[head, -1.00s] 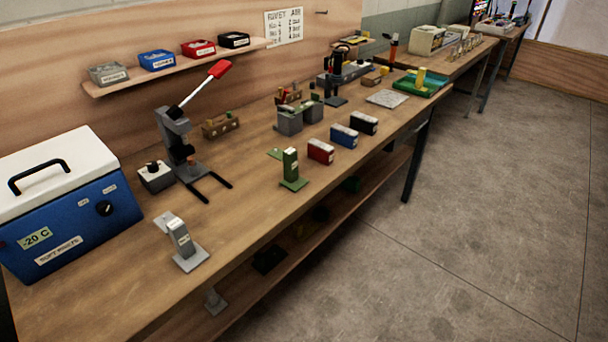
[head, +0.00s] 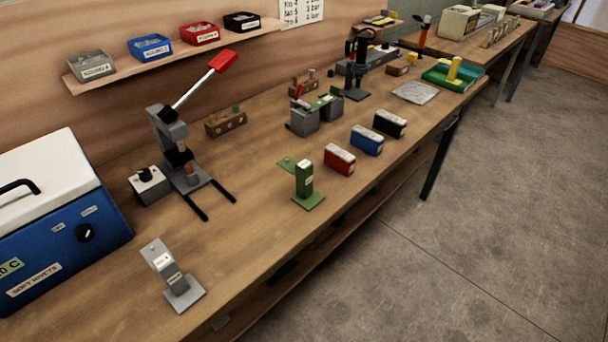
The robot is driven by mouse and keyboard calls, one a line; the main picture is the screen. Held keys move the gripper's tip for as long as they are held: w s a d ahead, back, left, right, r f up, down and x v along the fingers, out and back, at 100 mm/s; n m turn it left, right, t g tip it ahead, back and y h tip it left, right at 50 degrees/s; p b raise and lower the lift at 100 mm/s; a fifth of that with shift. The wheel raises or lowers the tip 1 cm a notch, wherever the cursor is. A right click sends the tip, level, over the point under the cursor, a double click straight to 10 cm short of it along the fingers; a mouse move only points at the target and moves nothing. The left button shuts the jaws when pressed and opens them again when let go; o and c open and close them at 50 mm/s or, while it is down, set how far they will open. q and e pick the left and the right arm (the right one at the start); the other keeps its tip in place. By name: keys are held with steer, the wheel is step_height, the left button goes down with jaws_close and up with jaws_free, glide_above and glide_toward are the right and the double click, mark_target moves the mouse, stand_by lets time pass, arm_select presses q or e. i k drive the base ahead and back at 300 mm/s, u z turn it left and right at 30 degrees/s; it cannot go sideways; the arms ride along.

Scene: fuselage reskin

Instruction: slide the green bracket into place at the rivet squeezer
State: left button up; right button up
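The green bracket (head: 304,180) stands upright on the bench, with a flat foot at its base and a flange at its top pointing left. The rivet squeezer (head: 175,145) stands to its left, a grey press with a raised lever ending in a red grip (head: 223,62). Two dark parallel rails (head: 209,200) reach from the squeezer's base toward the bench front. The bracket is apart from the rails, to their right. Neither of my grippers is in view.
A grey bracket (head: 172,275) stands at the front left, near a blue cooler box (head: 70,235). Red (head: 340,158), blue (head: 367,140) and black (head: 390,123) boxes line the front edge right of the green bracket. The wood between rails and green bracket (head: 255,195) is bare.

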mark_target(306, 196)
steer(key=k, duration=0.5)
steer(key=z, duration=0.75)
steer(key=i, duration=0.75)
steer(key=u, duration=2.1)
